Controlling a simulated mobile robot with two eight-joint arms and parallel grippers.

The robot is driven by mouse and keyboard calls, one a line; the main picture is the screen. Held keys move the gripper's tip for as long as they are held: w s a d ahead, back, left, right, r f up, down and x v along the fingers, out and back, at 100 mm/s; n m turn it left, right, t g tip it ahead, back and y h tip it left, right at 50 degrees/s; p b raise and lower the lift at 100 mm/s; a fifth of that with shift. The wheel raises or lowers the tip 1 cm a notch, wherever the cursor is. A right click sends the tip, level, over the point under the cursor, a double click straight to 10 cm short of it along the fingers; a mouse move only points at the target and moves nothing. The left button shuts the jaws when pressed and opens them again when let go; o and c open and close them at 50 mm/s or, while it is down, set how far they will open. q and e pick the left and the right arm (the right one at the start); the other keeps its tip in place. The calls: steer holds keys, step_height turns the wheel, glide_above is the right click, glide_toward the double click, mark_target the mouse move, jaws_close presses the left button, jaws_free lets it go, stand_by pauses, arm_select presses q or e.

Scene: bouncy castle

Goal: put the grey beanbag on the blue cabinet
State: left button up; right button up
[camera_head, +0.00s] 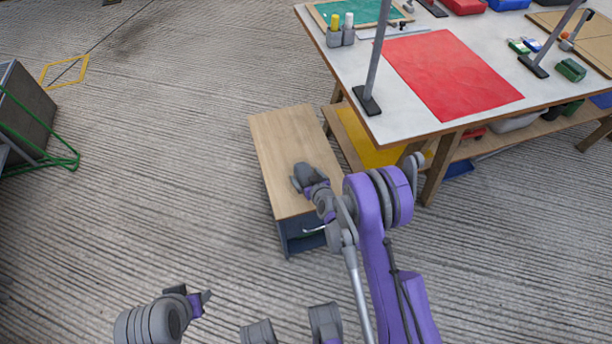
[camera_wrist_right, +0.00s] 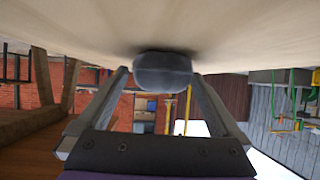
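The blue cabinet (camera_head: 277,140) has a light wooden top and a dark blue body with a handle at its near end. My right gripper (camera_head: 299,178) is low over the right part of this top. In the right wrist view, which is upside down, the grey beanbag (camera_wrist_right: 162,74) is at the wooden surface, with a dark shadow against it. It lies between the fingertips of my right gripper (camera_wrist_right: 160,76), which are spread, with a narrow gap showing at the left finger. In the head view the beanbag is hard to tell from the gripper. My left gripper (camera_head: 192,295) is open and empty over the floor.
A white worktable (camera_head: 410,123) with a red mat (camera_head: 455,75) and upright posts stands close at the cabinet's right. A green-framed grey cart (camera_head: 40,130) is at the far left. The floor left of the cabinet is clear.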

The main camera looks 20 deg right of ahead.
steer(key=shift+r, duration=0.25)
steer(key=p+v, duration=0.1)
steer(key=v, duration=0.7)
steer(key=shift+s+r, duration=0.1)
steer(key=shift+s, duration=0.1)
steer(key=shift+b+v, duration=0.3)
steer(key=shift+v, duration=0.75)
steer(key=shift+s+d+r, duration=0.1)
steer(key=shift+s+r, duration=0.15)
steer(key=shift+s, duration=0.4)
steer(key=s+a+r+g, duration=0.2)
steer(key=s+r+g, duration=0.2)
steer(key=s+r, duration=0.5)
steer(key=s+r+g, duration=0.2)
steer(key=s+r, duration=0.1)
steer(key=s, duration=0.5)
steer(key=s+d+r+m+g+h, duration=0.1)
steer(key=s+r, duration=0.2)
steer(key=s, duration=0.6)
steer(key=shift+d+r+g, duration=0.2)
steer(key=shift+d+g, duration=0.1)
steer(key=shift+g, duration=0.1)
